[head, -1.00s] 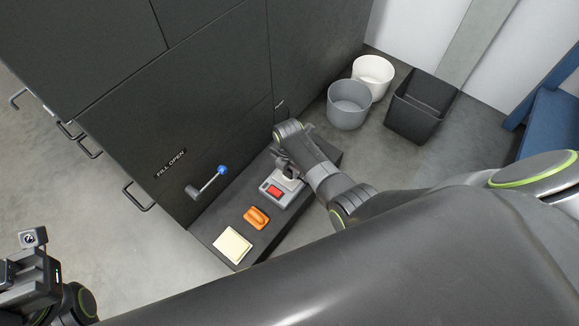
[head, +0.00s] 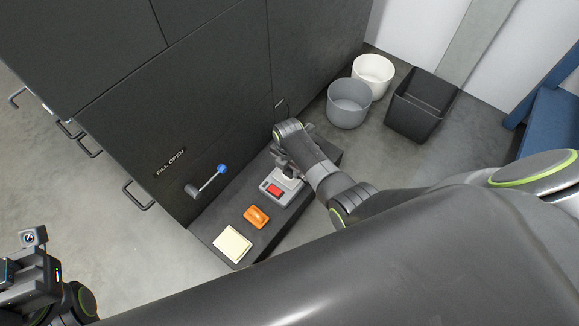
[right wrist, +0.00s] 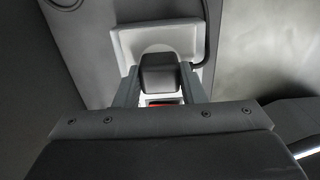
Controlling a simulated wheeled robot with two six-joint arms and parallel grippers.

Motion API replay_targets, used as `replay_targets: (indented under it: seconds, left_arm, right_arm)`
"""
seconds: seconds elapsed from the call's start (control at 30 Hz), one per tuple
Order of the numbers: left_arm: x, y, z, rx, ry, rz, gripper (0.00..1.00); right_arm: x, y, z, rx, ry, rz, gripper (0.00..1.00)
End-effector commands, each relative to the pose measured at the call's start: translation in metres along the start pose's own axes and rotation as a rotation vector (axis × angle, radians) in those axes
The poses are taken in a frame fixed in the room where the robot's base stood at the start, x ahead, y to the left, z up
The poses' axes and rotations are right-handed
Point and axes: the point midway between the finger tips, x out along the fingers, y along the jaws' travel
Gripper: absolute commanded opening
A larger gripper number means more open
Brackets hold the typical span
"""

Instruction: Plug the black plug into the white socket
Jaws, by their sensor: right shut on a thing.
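My right gripper (head: 284,168) is over the back part of a pale unit with a red switch (head: 275,190), on a low dark ledge. In the right wrist view its two fingers (right wrist: 158,90) are shut on the black plug (right wrist: 158,72). The plug is in front of the white socket (right wrist: 124,42), lined up with its middle and covering part of it. I cannot tell whether the plug is seated. In the head view the gripper hides the plug and most of the socket. My left gripper (head: 28,272) is at the lower left, away from the ledge; its jaw opening is unclear.
An orange object (head: 256,216) and a pale yellow pad (head: 232,245) lie on the ledge (head: 208,232). A blue-knobbed lever (head: 210,180) juts from the dark cabinet (head: 190,110). A black cord (right wrist: 205,45) runs beside the socket. Bins (head: 349,104) stand on the floor beyond.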

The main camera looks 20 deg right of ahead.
Motion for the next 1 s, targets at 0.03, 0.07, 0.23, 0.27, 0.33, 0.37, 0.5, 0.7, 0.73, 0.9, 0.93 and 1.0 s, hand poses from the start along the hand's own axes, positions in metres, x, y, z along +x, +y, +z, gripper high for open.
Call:
replay_targets:
  seconds: [0.03, 0.07, 0.23, 0.27, 0.33, 0.37, 0.5, 0.7, 0.73, 0.9, 0.93, 1.0]
  left_arm:
    - [0.0001, 0.0, 0.0, 0.0, 0.0, 0.0, 0.36]
    - [0.0001, 0.0, 0.0, 0.0, 0.0, 0.0, 0.36]
    - [0.0001, 0.0, 0.0, 0.0, 0.0, 0.0, 0.36]
    - [0.0001, 0.0, 0.0, 0.0, 0.0, 0.0, 0.36]
    - [0.0001, 0.0, 0.0, 0.0, 0.0, 0.0, 0.36]
    - [0.0001, 0.0, 0.0, 0.0, 0.0, 0.0, 0.36]
    - [0.0001, 0.0, 0.0, 0.0, 0.0, 0.0, 0.36]
    - [0.0001, 0.0, 0.0, 0.0, 0.001, 0.0, 0.36]
    - [0.0001, 0.0, 0.0, 0.0, 0.001, 0.0, 0.36]
    - [0.0001, 0.0, 0.0, 0.0, 0.001, 0.0, 0.36]
    - [0.0001, 0.0, 0.0, 0.0, 0.001, 0.0, 0.36]
    - [0.0001, 0.0, 0.0, 0.0, 0.001, 0.0, 0.36]
  right_arm:
    - [-0.0002, 0.0001, 0.0001, 0.0, 0.0, 0.0, 0.27]
    - [-0.0002, 0.0001, 0.0001, 0.0, 0.0, 0.0, 0.27]
    - [-0.0002, 0.0, 0.0001, 0.0, 0.0, 0.0, 0.27]
    - [-0.0002, 0.0, 0.0001, 0.0, 0.0, 0.0, 0.4]
    - [-0.0001, 0.0, 0.0001, 0.0, 0.0, 0.0, 0.49]
    - [-0.0001, -0.0001, 0.0001, 0.0, 0.0, 0.0, 0.53]
    - [0.0003, -0.0009, 0.0001, 0.0, 0.0, -0.002, 0.62]
    - [0.0002, -0.0005, 0.0, 0.0, 0.0, -0.001, 0.69]
    - [0.0002, -0.0004, 0.0, 0.0, 0.0, -0.001, 0.73]
    - [0.0001, -0.0002, -0.0001, 0.0, 0.0, 0.0, 0.87]
    - [0.0, -0.0002, -0.0001, 0.0, 0.0, 0.0, 0.87]
    - [0.0, -0.0001, -0.0001, 0.0, 0.0, 0.0, 0.87]
